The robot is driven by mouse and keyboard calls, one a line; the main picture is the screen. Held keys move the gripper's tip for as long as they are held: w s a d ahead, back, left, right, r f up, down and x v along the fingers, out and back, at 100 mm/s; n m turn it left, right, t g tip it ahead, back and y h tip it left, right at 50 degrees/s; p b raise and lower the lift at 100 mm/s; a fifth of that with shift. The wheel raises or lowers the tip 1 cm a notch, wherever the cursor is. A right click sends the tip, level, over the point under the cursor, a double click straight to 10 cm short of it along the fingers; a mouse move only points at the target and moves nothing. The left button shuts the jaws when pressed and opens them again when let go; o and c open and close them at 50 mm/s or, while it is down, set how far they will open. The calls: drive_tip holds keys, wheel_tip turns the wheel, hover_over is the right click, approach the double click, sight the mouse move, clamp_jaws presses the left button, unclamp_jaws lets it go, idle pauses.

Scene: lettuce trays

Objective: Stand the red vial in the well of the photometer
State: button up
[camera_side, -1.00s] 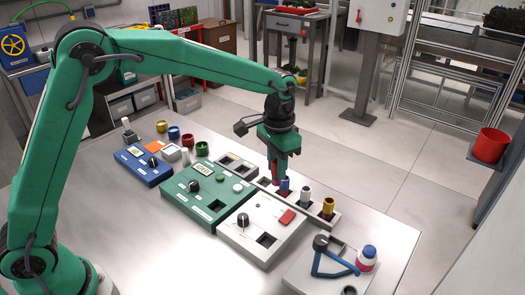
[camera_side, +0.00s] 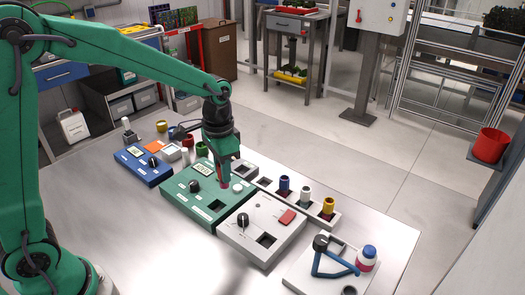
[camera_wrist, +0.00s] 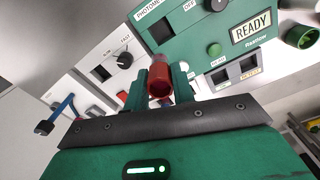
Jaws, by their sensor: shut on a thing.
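The red vial (camera_wrist: 160,82) is held between the two green fingers of my gripper (camera_wrist: 157,78) in the wrist view. In the side view my gripper (camera_side: 224,180) is over the right part of the green photometer (camera_side: 176,200), with a little of the red vial showing at its fingertips. The vial looks roughly upright, and its lower end is partly hidden. I cannot tell how far the vial is above the photometer's top.
A rack (camera_side: 318,217) holds a blue vial (camera_side: 284,185), a white vial (camera_side: 305,194) and a yellow vial (camera_side: 328,206). A white device (camera_side: 240,232) with a knob and square well stands beside the photometer. A blue device (camera_side: 140,165) is at left.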

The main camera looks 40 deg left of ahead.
drive_tip(key=shift+s+a+f, duration=0.2)
drive_tip(key=shift+s+a, duration=0.6)
drive_tip(key=shift+s, duration=0.25)
drive_tip(key=shift+f, duration=0.2)
drive_tip(key=shift+f, duration=2.5)
drive_tip(key=shift+f, duration=1.35)
drive_tip(key=o, duration=1)
drive_tip(key=shift+o, duration=0.2)
drive_tip(key=shift+r, duration=0.1)
wheel_tip(320, 180, up, 7)
drive_tip(key=shift+r, duration=0.15)
